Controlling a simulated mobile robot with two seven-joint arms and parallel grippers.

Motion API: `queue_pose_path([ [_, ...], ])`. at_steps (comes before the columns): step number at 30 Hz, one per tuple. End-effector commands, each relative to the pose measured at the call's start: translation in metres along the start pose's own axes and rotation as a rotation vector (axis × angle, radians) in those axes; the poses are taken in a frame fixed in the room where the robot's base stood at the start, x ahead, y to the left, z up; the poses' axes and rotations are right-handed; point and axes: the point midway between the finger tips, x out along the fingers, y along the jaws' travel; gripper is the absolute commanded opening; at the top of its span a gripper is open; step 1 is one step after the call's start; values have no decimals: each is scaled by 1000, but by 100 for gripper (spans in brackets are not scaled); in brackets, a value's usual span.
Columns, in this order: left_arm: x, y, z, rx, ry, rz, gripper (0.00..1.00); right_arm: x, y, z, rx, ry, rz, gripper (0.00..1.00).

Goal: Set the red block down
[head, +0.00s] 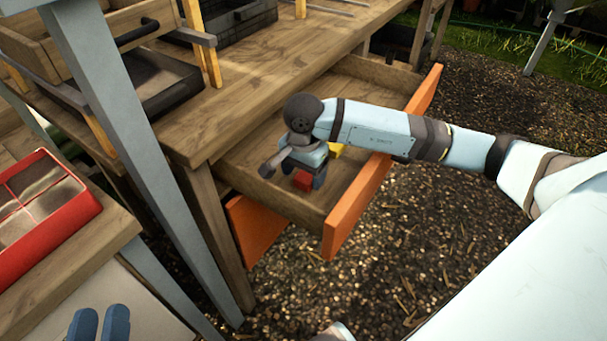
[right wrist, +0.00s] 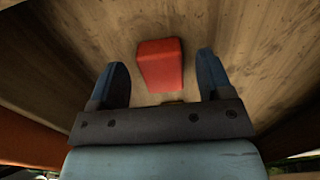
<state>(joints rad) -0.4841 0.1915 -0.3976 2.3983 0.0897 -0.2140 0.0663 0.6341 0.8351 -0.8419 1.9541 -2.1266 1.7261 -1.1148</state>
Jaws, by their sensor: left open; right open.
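The red block (head: 302,181) lies in the open wooden drawer (head: 250,187), partly hidden by my right gripper. In the right wrist view the red block (right wrist: 160,64) shows between the two open blue fingers, with a gap on each side. It appears to rest on the drawer's bare wooden floor (right wrist: 225,35). My right gripper (head: 306,184) is open, points down into the drawer and holds nothing. My left gripper (head: 98,322) is open at the bottom left; only its blue fingertips show.
A yellow block (head: 337,150) lies in the drawer, partly behind my right arm. The drawer has an orange front (head: 385,165); another orange front (head: 262,225) is below. A red divided tray (head: 70,225) sits on a bench at the left. Grey posts stand between the benches.

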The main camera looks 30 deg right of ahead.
Motion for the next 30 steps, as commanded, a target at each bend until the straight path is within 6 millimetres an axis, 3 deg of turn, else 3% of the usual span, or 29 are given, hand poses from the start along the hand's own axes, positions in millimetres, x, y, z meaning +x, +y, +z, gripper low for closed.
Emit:
queue_pose_path([
  [6, -8, -14, 29, 9, -146, -61, 43, -52, -1, -1, 0, 3, -4, 73],
  [13, -16, -23, 45, 23, -237, -90, 43, -93, 0, 0, 0, 2, -2, 73],
  [19, -18, -26, 51, 29, -268, -99, 43, -107, 0, 0, 0, 1, 0, 73],
  [30, -19, -26, 52, 30, -271, -99, 43, -108, 0, 0, 0, 0, 0, 73],
])
